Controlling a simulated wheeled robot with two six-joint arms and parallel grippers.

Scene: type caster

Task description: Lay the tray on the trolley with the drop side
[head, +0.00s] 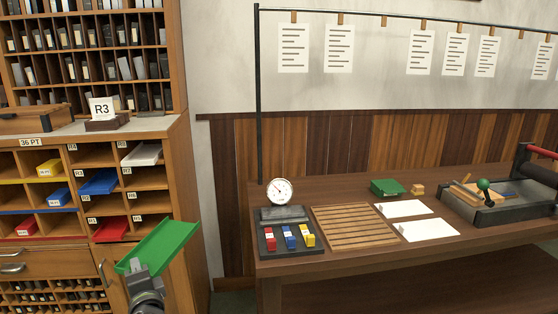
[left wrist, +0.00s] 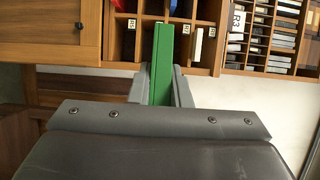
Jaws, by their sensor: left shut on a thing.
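A green tray (head: 165,243) is in my left gripper (head: 138,268), in front of the pigeonhole cabinet in the head view. The tray is tilted, with its long side running up to the right. In the left wrist view the tray (left wrist: 163,62) stands edge-on between the two grey fingers of the left gripper (left wrist: 162,92), which are shut on it. My right gripper is in neither view. No trolley with a drop side shows in either view.
The cabinet (head: 158,128) holds blue, white, red and yellow trays in slots, with an R3 card (head: 102,108) on its ledge. A wooden bench (head: 300,262) at right carries a dial, a slatted board (head: 353,225), white sheets, a green box (head: 387,187) and a press.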

